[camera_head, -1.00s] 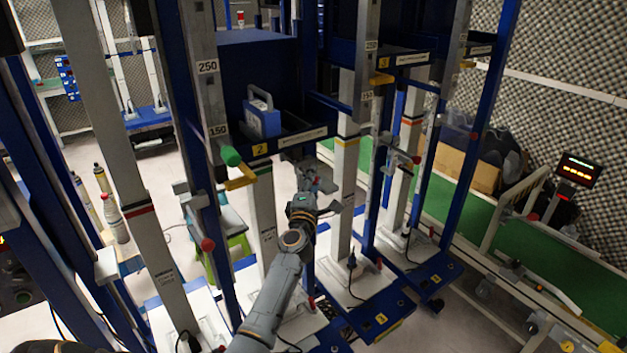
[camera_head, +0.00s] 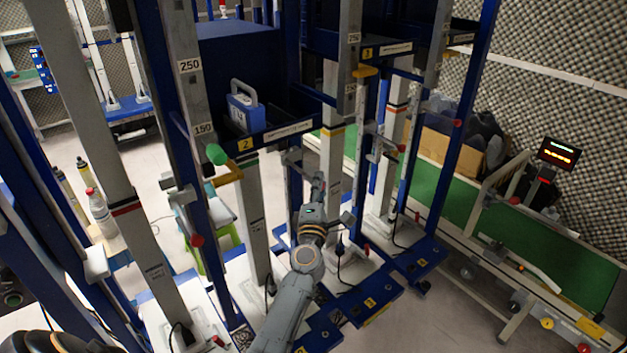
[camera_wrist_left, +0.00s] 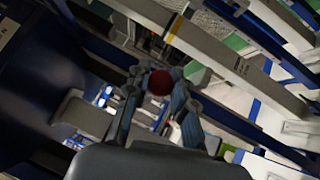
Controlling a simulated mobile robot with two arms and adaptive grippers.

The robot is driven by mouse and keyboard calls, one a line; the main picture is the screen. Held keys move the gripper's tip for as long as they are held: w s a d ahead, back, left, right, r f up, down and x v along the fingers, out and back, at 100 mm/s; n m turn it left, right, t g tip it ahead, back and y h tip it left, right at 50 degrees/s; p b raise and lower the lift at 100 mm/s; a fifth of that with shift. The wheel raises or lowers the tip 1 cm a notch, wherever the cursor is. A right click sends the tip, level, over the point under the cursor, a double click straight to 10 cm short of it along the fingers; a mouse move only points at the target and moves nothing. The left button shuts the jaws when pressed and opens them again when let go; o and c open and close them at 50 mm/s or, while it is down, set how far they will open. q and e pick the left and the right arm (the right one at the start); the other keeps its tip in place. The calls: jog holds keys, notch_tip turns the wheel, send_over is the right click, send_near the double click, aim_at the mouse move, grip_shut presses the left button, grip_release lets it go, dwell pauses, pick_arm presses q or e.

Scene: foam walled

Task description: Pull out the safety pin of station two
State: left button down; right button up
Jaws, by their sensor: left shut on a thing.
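Station two carries a yellow tag with a 2 (camera_head: 245,144) on the front of its blue shelf, left of centre in the head view. My left gripper (camera_head: 318,184) is in front of and right of that shelf, beside a pale post. In the left wrist view a dark red ball knob (camera_wrist_left: 160,82) sits between the fingers of my left gripper (camera_wrist_left: 158,92), which is shut on it. The pin shaft behind the knob is hidden. In the head view the held knob is too small to tell. My right gripper is not in view.
A red knob (camera_head: 196,240) is lower on the frame. A blue case (camera_head: 245,108) stands on the shelf. A green conveyor (camera_head: 475,220) runs along the right.

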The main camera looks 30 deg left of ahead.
pick_arm(q)
jog(key=shift+d+f, duration=0.2)
jog(key=c, duration=1.2)
grip_release()
jog(key=shift+o, duration=0.5)
jog(key=shift+d+r, duration=0.1)
jog(key=shift+r, duration=0.05)
jog(key=v, duration=1.2)
